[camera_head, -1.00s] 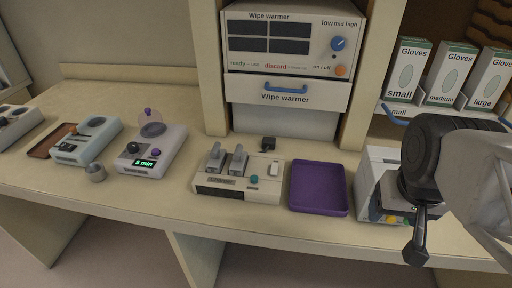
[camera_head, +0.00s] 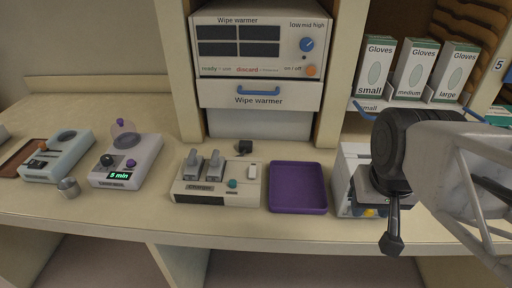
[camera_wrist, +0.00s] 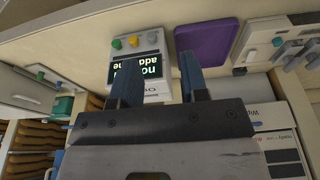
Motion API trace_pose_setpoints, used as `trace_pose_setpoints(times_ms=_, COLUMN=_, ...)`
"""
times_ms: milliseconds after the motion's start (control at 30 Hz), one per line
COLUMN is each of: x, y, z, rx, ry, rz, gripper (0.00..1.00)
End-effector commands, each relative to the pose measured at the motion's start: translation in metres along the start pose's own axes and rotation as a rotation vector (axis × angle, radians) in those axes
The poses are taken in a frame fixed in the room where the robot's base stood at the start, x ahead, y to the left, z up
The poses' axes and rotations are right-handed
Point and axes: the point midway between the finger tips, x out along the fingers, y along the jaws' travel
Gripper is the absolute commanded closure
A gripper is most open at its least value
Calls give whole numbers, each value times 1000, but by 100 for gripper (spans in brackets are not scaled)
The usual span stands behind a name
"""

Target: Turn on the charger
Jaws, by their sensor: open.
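In the wrist view the charger (camera_wrist: 268,45) is at the upper right, partly cut off by the frame edge. My gripper (camera_head: 392,245) is at the right in the head view, in front of a white box device, well to the right of the charger. In the wrist view its two fingers (camera_wrist: 158,72) are apart with nothing between them.
A purple tray (camera_head: 298,188) lies between the charger and the white box device (camera_head: 348,165). The wipe warmer (camera_head: 262,60) stands behind. A timer device (camera_head: 127,160) showing "5 min" and a small metal cup (camera_head: 69,187) are to the left. Glove boxes (camera_head: 412,70) are at the upper right.

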Motion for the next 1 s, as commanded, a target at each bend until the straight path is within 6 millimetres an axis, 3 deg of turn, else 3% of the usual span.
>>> trace_pose_setpoints(times_ms=33, x=0, y=-1, z=-2, rx=-1, ry=-1, rz=0, gripper=67)
trace_pose_setpoints(times_ms=267, x=0, y=-8, z=-17, rx=-3, ry=-4, rz=-1, gripper=100)
trace_pose_setpoints(times_ms=567, x=2, y=-34, z=-60, rx=-6, ry=-11, rz=-3, gripper=100)
trace_pose_setpoints(times_ms=1000, x=14, y=-92, z=-127, rx=-10, ry=-18, rz=-5, gripper=100)
